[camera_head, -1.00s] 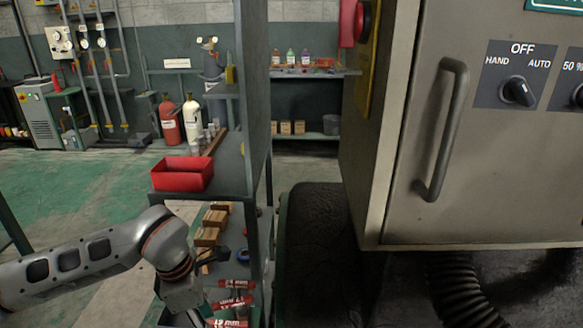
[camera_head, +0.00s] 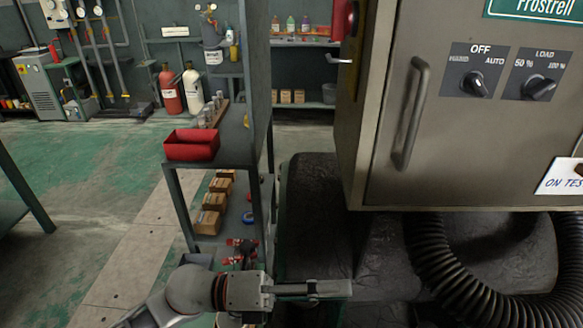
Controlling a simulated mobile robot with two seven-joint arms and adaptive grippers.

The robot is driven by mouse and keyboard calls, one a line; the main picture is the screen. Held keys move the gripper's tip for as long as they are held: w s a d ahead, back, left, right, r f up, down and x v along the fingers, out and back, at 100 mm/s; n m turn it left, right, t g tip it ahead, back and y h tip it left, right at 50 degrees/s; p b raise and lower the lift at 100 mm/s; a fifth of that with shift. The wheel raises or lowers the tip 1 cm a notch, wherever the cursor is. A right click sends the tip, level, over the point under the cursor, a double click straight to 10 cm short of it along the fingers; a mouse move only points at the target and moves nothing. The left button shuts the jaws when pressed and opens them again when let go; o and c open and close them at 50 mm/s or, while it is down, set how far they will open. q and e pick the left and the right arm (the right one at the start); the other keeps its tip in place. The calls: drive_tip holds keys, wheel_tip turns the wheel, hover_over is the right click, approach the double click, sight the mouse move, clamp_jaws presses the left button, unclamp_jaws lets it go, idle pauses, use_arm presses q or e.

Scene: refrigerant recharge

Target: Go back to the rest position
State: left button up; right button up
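My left gripper (camera_head: 325,289) is at the bottom centre of the head view, its fingers pointing right. It is seen nearly edge-on, so I cannot tell whether it is open or shut, and I see nothing held in it. It lies in front of the dark textured base below the cabinet, to the right of the shelf's lower level. My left arm comes in from the bottom left. My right gripper and arm are not in view.
A grey control cabinet (camera_head: 385,175) with handle and two knobs stands at the right, a black corrugated hose (camera_head: 450,285) below it. A shelf unit (camera_head: 258,100) holds a red bin (camera_head: 191,146) and cardboard boxes (camera_head: 212,212).

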use_arm(q)
drive_tip(key=w+a+r+n+t+h+p, duration=0.1)
drive_tip(key=w+a+r+n+t, duration=0.2)
drive_tip(key=n+t, duration=0.45)
drive_tip(key=w+a+f+n+t+y+p, duration=0.35)
drive_tip(key=a+f+n+t+y, duration=0.75)
drive_tip(key=n, duration=0.8)
drive_tip(key=s+a+f+n+g+y, duration=0.3)
drive_tip(key=s+a+f+n+g, duration=0.1)
drive_tip(key=f, duration=0.5)
drive_tip(key=s+a+f+n+g+y+p, duration=0.1)
drive_tip(key=s+a+f+n+g+y, duration=0.2)
drive_tip(key=s+a+f+n, duration=0.3)
drive_tip(key=s+a+f, duration=0.3)
drive_tip(key=s, duration=0.1)
drive_tip(key=shift+s+f+g, duration=0.35)
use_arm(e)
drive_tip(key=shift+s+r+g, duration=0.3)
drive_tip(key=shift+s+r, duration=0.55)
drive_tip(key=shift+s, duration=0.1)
use_arm(q)
drive_tip(key=shift+n, duration=0.25)
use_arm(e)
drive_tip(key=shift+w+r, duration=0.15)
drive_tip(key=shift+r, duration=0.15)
